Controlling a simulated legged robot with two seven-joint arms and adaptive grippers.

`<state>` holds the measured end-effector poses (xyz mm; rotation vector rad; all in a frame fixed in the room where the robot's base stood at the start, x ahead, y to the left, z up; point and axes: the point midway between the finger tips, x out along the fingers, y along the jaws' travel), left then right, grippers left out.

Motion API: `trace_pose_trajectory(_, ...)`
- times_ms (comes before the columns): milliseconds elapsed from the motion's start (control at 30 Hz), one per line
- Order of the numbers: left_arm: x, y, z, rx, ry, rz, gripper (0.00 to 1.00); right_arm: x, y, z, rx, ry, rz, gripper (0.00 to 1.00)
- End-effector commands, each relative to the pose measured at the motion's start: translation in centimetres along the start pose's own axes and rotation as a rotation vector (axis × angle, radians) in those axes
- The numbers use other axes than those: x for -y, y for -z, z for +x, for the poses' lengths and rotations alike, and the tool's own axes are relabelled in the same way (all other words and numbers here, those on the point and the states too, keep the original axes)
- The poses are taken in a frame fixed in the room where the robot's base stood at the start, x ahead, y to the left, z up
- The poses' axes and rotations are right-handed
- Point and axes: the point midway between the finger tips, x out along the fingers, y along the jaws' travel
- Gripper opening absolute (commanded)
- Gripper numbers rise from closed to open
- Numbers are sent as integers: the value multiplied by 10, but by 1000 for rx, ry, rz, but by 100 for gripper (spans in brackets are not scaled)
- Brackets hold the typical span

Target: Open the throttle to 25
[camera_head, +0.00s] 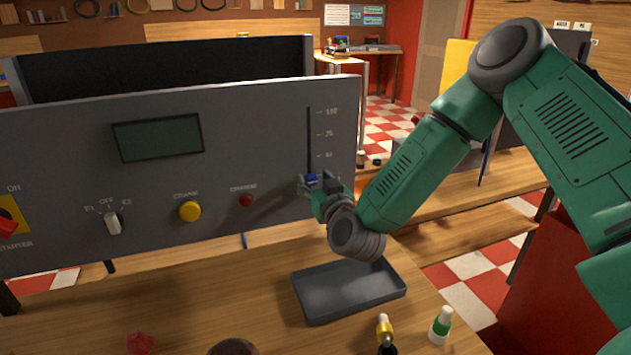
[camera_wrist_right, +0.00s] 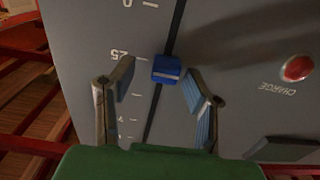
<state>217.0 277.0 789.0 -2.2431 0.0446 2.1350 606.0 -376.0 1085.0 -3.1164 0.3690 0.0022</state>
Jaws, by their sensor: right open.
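The throttle is a vertical slot (camera_head: 309,130) with a scale on the right side of the grey panel. Its blue knob (camera_head: 312,179) is low in the slot. In the right wrist view, which shows the panel upside down, the blue knob (camera_wrist_right: 166,69) sits close to the 25 mark (camera_wrist_right: 119,54). My right gripper (camera_head: 322,184) is at the knob; it also shows in the right wrist view (camera_wrist_right: 159,75). Its fingers are open, one on each side of the knob, with visible gaps. My left gripper is not in view.
The grey panel (camera_head: 250,110) also carries a dark display (camera_head: 158,138), a yellow button (camera_head: 190,211), a red charge button (camera_head: 246,200) and a selector switch (camera_head: 113,223). A grey tray (camera_head: 345,301) and small bottles (camera_head: 440,325) stand on the wooden table below.

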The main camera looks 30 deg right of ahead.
Motion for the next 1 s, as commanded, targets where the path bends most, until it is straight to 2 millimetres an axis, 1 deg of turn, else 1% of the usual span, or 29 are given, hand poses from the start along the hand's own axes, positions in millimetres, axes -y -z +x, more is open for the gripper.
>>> trace_pose_trajectory(67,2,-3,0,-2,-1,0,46,1,0,-3,0,2,-1,43)
trace_pose_trajectory(167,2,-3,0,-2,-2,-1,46,1,0,-13,2,2,-1,43)
trace_pose_trajectory(267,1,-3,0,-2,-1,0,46,-1,-1,-31,3,2,1,43)
trace_pose_trajectory(500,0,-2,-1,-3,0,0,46,-5,-4,-82,6,3,4,43)
trace_pose_trajectory(633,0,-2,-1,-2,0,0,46,-6,-4,-102,6,2,4,43)
trace_pose_trajectory(800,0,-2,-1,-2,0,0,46,-7,-4,-115,4,0,5,43)
trace_pose_trajectory(1000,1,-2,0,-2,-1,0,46,-6,-3,-117,2,0,4,43)
